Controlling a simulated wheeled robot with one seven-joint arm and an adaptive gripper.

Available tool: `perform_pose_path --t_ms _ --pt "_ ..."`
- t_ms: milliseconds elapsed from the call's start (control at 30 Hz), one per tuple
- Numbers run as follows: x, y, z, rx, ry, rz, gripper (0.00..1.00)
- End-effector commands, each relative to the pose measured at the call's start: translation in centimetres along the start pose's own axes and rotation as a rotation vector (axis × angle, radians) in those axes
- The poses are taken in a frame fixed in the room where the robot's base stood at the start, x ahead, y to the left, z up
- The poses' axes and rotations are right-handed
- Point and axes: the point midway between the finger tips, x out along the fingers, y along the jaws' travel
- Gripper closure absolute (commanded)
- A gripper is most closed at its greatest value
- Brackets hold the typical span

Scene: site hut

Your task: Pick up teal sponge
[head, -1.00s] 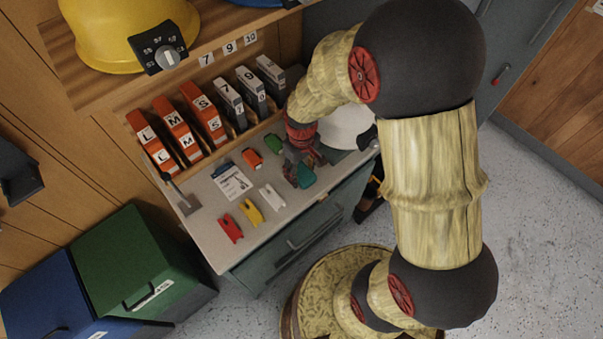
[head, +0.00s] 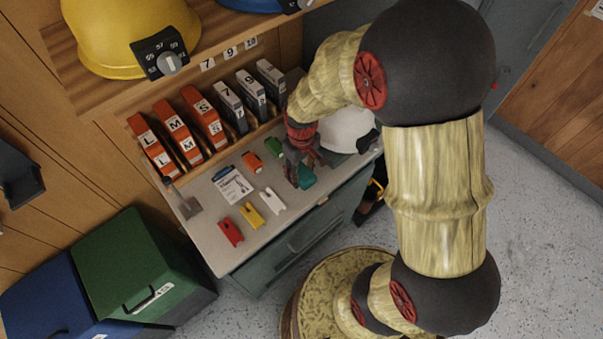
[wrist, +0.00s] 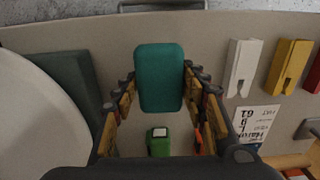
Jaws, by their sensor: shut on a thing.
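The teal sponge (wrist: 160,78) is a rounded block between the two fingers of my gripper (wrist: 160,95) in the wrist view. The fingers are shut on its sides. In the head view, the sponge (head: 305,177) shows at the tip of my gripper (head: 298,165), near the front right part of the cabinet top (head: 205,228). The gripper hides part of it there. I cannot tell whether the sponge touches the surface.
A green clip (head: 273,146), an orange clip (head: 252,161), and white (head: 272,200), yellow (head: 251,215) and red (head: 230,232) clips lie nearby. A white helmet (head: 345,130) stands close on the right. Orange and grey boxes (head: 177,130) line the back.

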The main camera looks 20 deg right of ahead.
Motion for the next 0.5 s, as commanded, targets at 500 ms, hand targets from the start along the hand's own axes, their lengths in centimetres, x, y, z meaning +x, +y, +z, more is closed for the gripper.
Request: perform_pose_path --t_ms 500 --pt "-9.2 -7.5 4.3 -0.007 0.003 0.0 0.82"
